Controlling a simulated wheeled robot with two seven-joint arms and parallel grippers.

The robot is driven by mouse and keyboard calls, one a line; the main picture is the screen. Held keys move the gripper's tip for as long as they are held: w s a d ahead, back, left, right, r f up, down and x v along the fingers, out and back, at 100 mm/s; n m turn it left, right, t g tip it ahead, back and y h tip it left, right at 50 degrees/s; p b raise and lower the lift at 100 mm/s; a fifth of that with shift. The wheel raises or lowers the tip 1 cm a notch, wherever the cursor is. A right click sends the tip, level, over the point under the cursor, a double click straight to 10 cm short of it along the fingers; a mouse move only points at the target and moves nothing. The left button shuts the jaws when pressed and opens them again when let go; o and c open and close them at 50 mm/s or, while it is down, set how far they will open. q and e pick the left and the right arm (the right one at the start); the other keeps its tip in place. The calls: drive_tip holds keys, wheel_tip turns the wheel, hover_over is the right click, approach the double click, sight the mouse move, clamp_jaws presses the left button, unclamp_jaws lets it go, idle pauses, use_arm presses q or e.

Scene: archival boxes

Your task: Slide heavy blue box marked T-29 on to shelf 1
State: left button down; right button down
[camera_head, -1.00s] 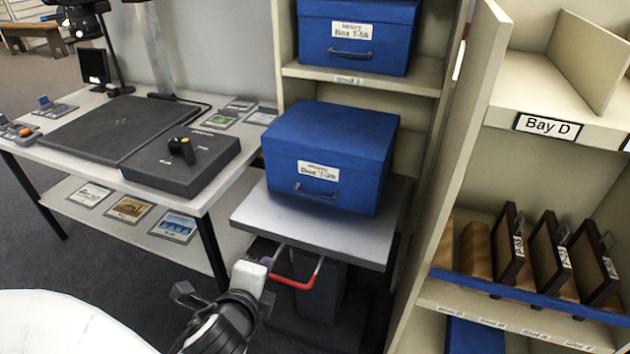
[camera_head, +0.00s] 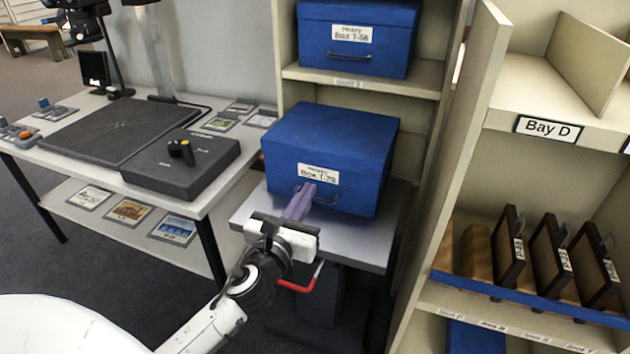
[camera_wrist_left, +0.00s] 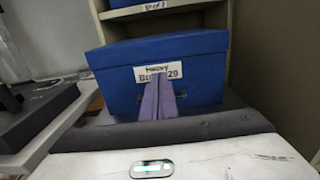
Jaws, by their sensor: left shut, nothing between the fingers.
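The blue box marked Heavy Box T-29 (camera_head: 350,145) sits on a grey lift platform (camera_head: 250,213) in front of the shelf unit (camera_head: 434,95). Its label and metal handle face me. My left gripper (camera_head: 301,200) is shut and empty, its purple fingers pointing at the box front by the label and handle. In the left wrist view the fingers (camera_wrist_left: 158,98) overlap the front of the box (camera_wrist_left: 105,85); I cannot tell whether they touch it. My right gripper is not in view.
Another blue box, apparently T-58 (camera_head: 390,45), stands on the shelf board (camera_head: 410,82) above. A red handle (camera_head: 301,286) is under the platform's front. A desk (camera_head: 205,203) with a black device (camera_head: 180,168) stands left. Bay D (camera_head: 548,127) shelving with wooden pieces stands right.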

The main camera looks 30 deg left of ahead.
sight(321, 172)
use_arm(q)
drive_tip(key=x, duration=0.4)
drive_tip(key=shift+w+f+b, duration=0.1)
drive_tip(key=shift+w+b, duration=0.1)
drive_tip(key=shift+b, duration=0.15)
drive_tip(key=shift+w+a, duration=0.15)
drive_tip(key=shift+w, duration=0.4)
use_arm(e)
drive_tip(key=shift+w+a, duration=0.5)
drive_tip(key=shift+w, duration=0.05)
